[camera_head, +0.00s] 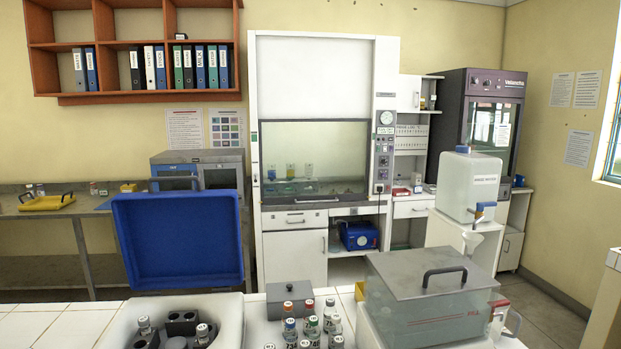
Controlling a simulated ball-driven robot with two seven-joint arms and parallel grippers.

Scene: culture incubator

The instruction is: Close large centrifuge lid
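The large centrifuge (229,324) stands at the bottom left of the white tiled counter, its front part cut off by the picture's lower edge. Its blue lid (180,240) is open and stands nearly upright at the back of the body. Inside the centrifuge the dark rotor (182,320) shows, with a few capped vials in it. Neither of my grippers is in view, and nothing touches the lid.
Right of the centrifuge stand several capped bottles (312,328) and a grey block (289,298). Farther right is a clear water bath with a grey handled lid (415,270). A white container with a tap (468,185) stands behind it. Air above the centrifuge is clear.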

